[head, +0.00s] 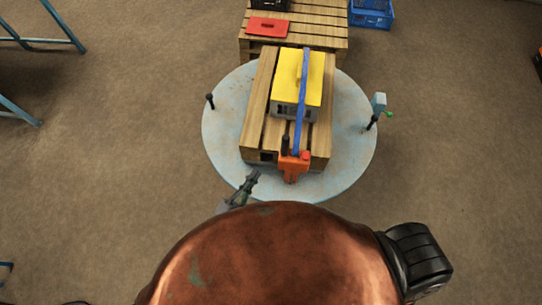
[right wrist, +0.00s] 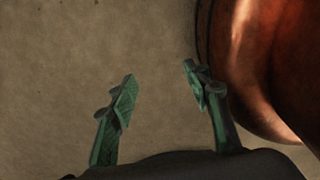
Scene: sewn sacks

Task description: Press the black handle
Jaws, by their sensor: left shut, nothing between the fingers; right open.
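An orange device (head: 294,166) with a short upright black handle (head: 285,145) sits at the near edge of a wooden pallet. A long blue bar (head: 301,100) rises from it past a yellow-topped grey box (head: 311,80). My left gripper (head: 254,178) is shut and empty, near the front rim of the round table, left of and nearer than the orange device, apart from the handle. My right gripper (right wrist: 160,85) is open and empty above bare floor in the right wrist view. It does not show in the head view.
The wooden pallet (head: 256,103) lies on a round light-blue table (head: 225,122). Dark upright knobs stand at its left (head: 210,100) and right (head: 372,122) sides. Behind is another pallet (head: 318,30) with a red plate (head: 268,27); a blue crate (head: 372,14) is beside it.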

